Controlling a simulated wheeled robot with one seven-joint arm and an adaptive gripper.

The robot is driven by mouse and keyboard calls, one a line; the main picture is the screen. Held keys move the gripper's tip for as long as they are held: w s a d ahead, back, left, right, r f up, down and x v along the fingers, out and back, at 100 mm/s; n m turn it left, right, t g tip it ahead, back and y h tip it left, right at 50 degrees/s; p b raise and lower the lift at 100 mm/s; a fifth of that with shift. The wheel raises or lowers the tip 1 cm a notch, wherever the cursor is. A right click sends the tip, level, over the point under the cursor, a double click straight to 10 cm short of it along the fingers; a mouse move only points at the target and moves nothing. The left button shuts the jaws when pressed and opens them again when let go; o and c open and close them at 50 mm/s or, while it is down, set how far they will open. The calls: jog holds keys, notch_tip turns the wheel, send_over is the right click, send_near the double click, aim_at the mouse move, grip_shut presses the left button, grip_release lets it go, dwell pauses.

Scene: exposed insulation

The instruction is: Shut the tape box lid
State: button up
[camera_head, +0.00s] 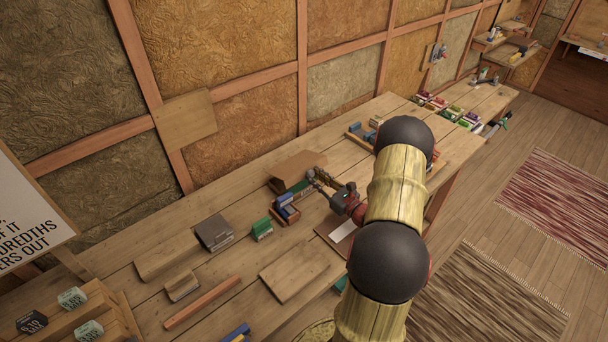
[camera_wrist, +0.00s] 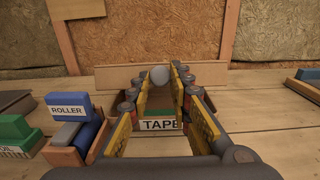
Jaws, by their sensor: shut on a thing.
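The tape box (camera_head: 297,188) stands on the bench near the wall; its white TAPE label (camera_wrist: 160,124) and green contents show between my fingers in the wrist view. Its brown lid (camera_head: 296,166) is raised open at the back and shows as an upright board in the wrist view (camera_wrist: 110,78). A round grey knob (camera_wrist: 160,76) sits in front of the lid. My gripper (camera_head: 318,178) reaches over the box, and its yellow-padded fingers (camera_wrist: 160,82) are shut on the knob. The fingers hide the box's sides.
A box with a ROLLER label (camera_wrist: 68,110) and blue and grey blocks stands close left of the tape box. A green block (camera_head: 262,229) is further left. A flat board (camera_head: 294,273) lies nearer the front edge. Bench to the right (camera_wrist: 255,95) is mostly clear.

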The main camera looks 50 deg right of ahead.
jog(key=shift+s+f+t+b, duration=0.25)
jog(key=shift+f+b, duration=0.55)
jog(key=shift+b, duration=0.75)
jog(key=shift+f+t+b, duration=0.2)
jog(key=shift+t+b, duration=0.05)
jog(key=shift+b, duration=0.2)
jog(key=o, duration=0.8)
jog(key=shift+o, duration=0.2)
jog(key=shift+s, duration=0.15)
jog(key=s, duration=0.4)
jog(key=s+a, duration=0.1)
jog(key=s, duration=0.2)
jog(key=s+f, duration=0.1)
jog(key=s, duration=0.3)
jog(key=shift+s+a+f, duration=0.1)
jog(key=shift+s+a, duration=0.05)
jog(key=shift+s, duration=0.2)
